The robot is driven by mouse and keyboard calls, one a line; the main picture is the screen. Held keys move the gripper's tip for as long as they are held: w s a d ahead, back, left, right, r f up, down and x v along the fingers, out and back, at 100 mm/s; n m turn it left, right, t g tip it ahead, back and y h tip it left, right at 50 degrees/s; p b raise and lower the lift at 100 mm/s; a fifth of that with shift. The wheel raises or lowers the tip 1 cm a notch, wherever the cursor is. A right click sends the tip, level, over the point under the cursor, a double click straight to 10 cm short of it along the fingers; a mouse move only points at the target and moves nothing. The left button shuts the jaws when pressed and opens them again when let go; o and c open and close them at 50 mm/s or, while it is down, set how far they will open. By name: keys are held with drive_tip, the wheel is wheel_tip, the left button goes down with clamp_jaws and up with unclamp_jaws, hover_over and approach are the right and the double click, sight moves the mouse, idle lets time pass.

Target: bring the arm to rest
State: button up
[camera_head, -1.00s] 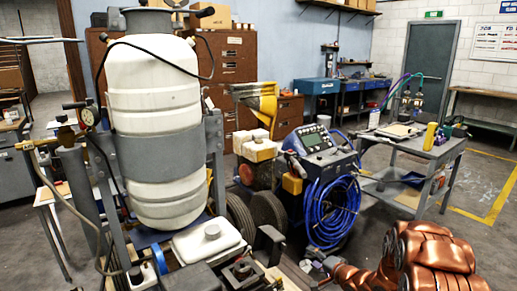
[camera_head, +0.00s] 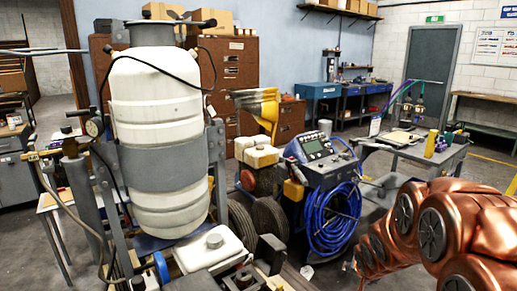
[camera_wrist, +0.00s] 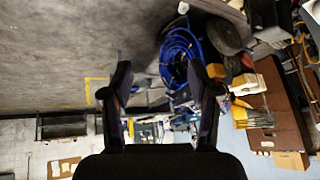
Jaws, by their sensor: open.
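My copper-coloured arm (camera_head: 440,235) is in the lower right of the head view, bent and raised in front of the work table. My gripper (camera_wrist: 158,82) shows in the wrist view as two dark fingers standing well apart, with nothing between them. The wrist view is upside down, with the floor at the top. Beyond the fingers, a coil of blue hose shows near the right finger. In the head view my gripper is mostly hidden behind the arm, and its fingers cannot be made out.
The line striper's white tank (camera_head: 157,140) stands at left. A blue machine with coiled blue hose (camera_head: 332,215) is left of my arm. A grey work table (camera_head: 425,150) with tools stands behind the arm. Brown cabinets (camera_head: 232,75) line the back wall. Open floor shows at far right.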

drive_tip(key=s+a+r+n+g, duration=0.2)
drive_tip(key=s+a+r, duration=0.1)
drive_tip(key=s, duration=0.9)
drive_tip(key=s+a+r+n+g+y+p, duration=0.1)
drive_tip(key=s+a+r+g, duration=0.2)
drive_tip(key=s, duration=0.9)
drive_tip(key=s+a+r+n+g+p, duration=0.1)
drive_tip(key=s+a+r+n+g, duration=0.1)
drive_tip(key=s, duration=1)
drive_tip(key=shift+s+a+r+n+g+y, duration=0.15)
drive_tip(key=shift+a+r+n+g+y, duration=0.2)
drive_tip(key=shift+a+r+g, duration=0.4)
